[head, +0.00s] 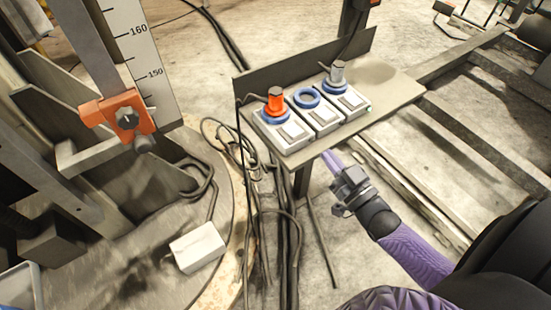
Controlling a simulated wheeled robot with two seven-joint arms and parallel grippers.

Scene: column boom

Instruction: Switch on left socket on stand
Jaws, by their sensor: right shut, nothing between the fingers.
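A metal stand (400,92) with a back plate holds a row of three grey sockets with blue rings. The left socket (279,131) has an orange-red plug (275,98) standing upright in its ring and a light switch plate at its front. The middle socket (318,115) has an empty blue ring. The right socket (346,99) holds a grey plug (337,72). My right gripper (329,160) is shut and empty, just below the stand's front edge, pointing up and left, apart from the sockets. The switch positions are too small to tell. My left gripper is out of view.
Black cables (288,225) hang and lie on the floor below the stand. A white box (197,248) lies on the round base at the lower left. An upright scale with an orange clamp (121,117) stands at the left. Metal rails (480,150) run at the right.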

